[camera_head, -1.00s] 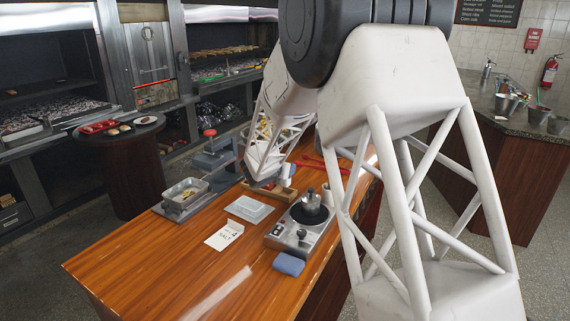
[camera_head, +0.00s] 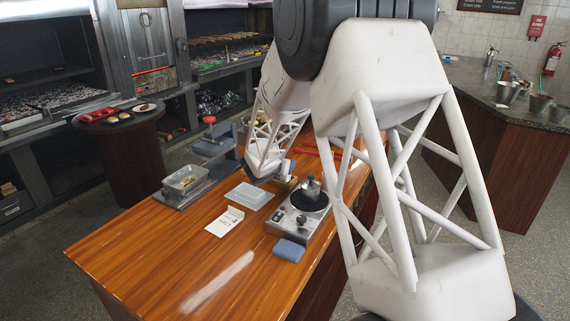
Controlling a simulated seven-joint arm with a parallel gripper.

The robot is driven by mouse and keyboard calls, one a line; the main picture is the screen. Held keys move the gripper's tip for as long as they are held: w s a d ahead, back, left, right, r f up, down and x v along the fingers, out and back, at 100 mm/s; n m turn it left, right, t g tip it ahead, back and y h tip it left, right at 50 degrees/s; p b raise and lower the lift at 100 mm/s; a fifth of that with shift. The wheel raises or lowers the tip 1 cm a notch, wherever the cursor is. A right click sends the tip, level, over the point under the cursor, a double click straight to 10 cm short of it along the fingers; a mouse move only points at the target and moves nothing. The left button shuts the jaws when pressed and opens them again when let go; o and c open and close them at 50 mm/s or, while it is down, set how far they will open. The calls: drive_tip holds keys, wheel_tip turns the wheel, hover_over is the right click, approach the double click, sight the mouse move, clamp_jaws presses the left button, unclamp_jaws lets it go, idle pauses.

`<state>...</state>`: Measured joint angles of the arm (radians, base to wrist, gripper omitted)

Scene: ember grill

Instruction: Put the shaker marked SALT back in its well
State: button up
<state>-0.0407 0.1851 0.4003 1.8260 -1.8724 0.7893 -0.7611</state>
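My gripper (camera_head: 261,181) is at the low end of my white arm, over the far part of the wooden counter. It is small and dark here, and I cannot tell whether its fingers are open or shut. A small wooden holder (camera_head: 289,185) shows partly beside and behind it; my arm hides most of it. No shaker marked SALT can be made out, and no well is clear.
A blue cloth (camera_head: 289,250) lies in front of the burner. A press stand (camera_head: 211,140) and a metal pan (camera_head: 186,180) are at left. The counter's near part (camera_head: 150,255) is clear.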

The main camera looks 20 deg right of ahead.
idle(0.4)
drive_tip(key=o, duration=0.9)
drive_tip(key=shift+s, duration=0.1)
drive_tip(key=v, duration=0.7)
drive_tip(key=shift+s+a+r, duration=0.15)
drive_tip(key=shift+s+a, duration=0.1)
drive_tip(key=shift+a, duration=0.05)
